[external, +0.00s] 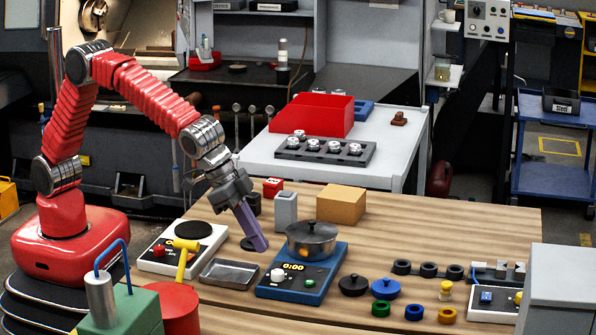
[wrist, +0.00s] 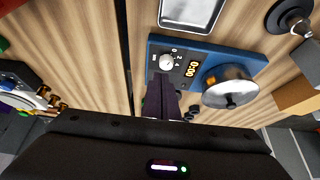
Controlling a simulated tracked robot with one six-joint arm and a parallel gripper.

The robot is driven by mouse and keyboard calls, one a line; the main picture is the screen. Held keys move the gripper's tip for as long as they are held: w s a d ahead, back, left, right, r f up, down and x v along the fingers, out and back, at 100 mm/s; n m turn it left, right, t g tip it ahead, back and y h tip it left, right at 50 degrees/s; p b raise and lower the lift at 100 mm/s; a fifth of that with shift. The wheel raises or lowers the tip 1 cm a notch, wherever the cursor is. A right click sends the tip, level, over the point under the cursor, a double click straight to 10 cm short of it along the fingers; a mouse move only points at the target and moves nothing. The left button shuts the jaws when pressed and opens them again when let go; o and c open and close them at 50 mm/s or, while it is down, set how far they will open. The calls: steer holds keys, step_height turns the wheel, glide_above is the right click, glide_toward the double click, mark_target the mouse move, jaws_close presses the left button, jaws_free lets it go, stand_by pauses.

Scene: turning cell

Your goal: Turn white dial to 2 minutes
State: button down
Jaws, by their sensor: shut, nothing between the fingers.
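The blue timer unit (external: 262,291) stands on the wooden table, with a metal pot (external: 311,241) on it. Its white dial (external: 278,275) is at the front left, near a display reading 0:00. In the wrist view the white dial (wrist: 166,62) has the marks 0, 2 and 4 beside it; I cannot tell which way it points. My gripper (external: 262,248) is shut and empty, its purple fingers angled down, with the tips a little apart from the dial. In the wrist view my gripper (wrist: 163,80) is just below the dial and hides part of the unit's edge.
A metal tray (external: 229,273) and a white hotplate with a red knob (external: 159,251) are left of the unit. A grey block (external: 286,211) and a cardboard box (external: 341,204) stand behind. Black and blue lids (external: 385,288) lie to the right.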

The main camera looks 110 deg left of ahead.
mark_target(278, 275)
steer(key=shift+f, duration=3.3)
steer(key=shift+w, duration=0.1)
steer(key=shift+a, duration=0.7)
steer(key=shift+s, duration=0.5)
